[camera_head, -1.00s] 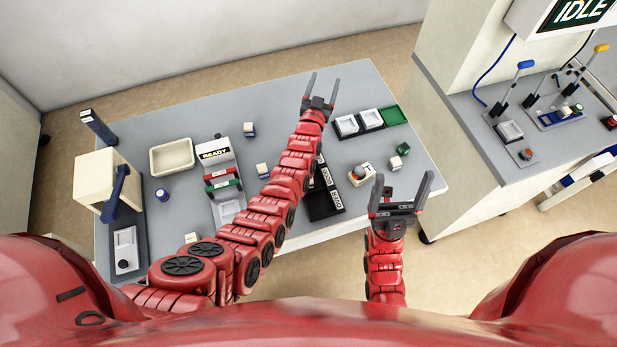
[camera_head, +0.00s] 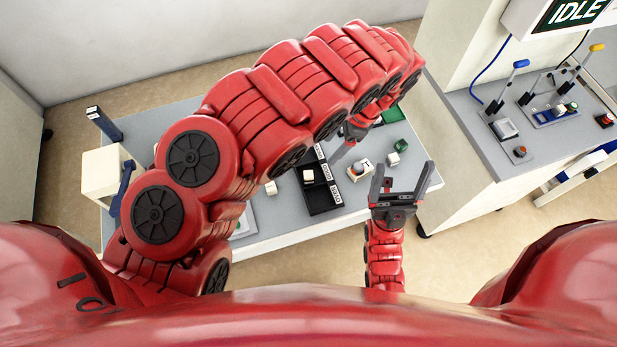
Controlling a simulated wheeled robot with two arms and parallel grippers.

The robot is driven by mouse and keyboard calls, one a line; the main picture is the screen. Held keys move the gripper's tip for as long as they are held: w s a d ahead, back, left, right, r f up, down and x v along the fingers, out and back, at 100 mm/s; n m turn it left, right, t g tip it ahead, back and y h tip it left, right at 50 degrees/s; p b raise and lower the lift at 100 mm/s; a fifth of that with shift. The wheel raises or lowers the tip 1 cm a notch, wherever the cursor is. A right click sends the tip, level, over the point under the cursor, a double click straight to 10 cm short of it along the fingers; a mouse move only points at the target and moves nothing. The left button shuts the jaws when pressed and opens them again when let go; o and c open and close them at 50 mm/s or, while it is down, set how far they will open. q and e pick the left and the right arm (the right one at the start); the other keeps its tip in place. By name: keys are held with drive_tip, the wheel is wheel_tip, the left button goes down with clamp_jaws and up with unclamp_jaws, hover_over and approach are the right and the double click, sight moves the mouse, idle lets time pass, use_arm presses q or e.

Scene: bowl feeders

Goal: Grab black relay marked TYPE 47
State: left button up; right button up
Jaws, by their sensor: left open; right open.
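I cannot pick out a black relay marked TYPE 47; markings on the small parts are too small to read. A black compartment tray (camera_head: 322,203) with white labels along its right edge lies on the table, and a small pale block (camera_head: 308,175) shows in it. My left gripper (camera_head: 343,152) points down above the table, right of the tray's far end and partly hidden by my own arched arm. It is open, and I see nothing held.
A white block with a grey round top (camera_head: 360,168), a small white block (camera_head: 393,159) and a green block (camera_head: 400,145) stand right of the tray. A pale cube (camera_head: 270,187) is left of it. My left arm hides much of the table (camera_head: 290,225).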

use_arm(q)
drive_tip(key=b+x, duration=0.2)
drive_tip(key=x, duration=0.3)
drive_tip(key=p, duration=0.3)
hover_over(309, 171)
drive_tip(key=s+d, duration=0.1)
drive_tip(key=d, duration=0.1)
drive_tip(key=f, duration=0.6)
drive_tip(key=shift+s+a, duration=0.15)
drive_tip(key=shift+a, duration=0.1)
drive_tip(key=p+x, duration=0.2)
drive_tip(key=x, duration=0.1)
drive_tip(key=shift+a, duration=0.15)
drive_tip(key=shift+x, duration=0.8)
clamp_jaws()
